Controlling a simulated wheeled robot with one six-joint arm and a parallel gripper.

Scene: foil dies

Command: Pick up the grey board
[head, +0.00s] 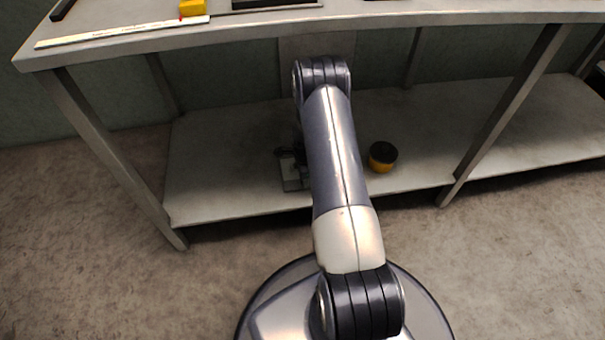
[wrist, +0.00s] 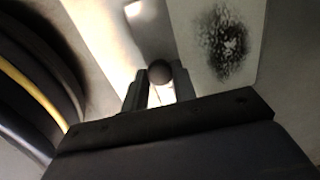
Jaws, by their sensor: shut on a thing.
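The grey board (head: 292,184) lies low at the lower shelf, partly hidden behind my arm in the head view. In the wrist view a pale flat panel with a black speckled patch (wrist: 225,45) shows at the upper right and looks like this board. My gripper (wrist: 160,88) is shut on a small dark round knob (wrist: 159,71) between its fingertips. The knob seems to belong to the board, but the join is hidden. In the head view the gripper is mostly hidden by my arm. I cannot tell whether the board touches the shelf.
A black and yellow round tub (head: 382,157) stands on the lower shelf (head: 235,165), right of my arm. The bench top (head: 260,25) overhangs the shelf. It bears a yellow block (head: 193,7) and a white strip (head: 120,32). Bench legs (head: 115,155) stand on both sides.

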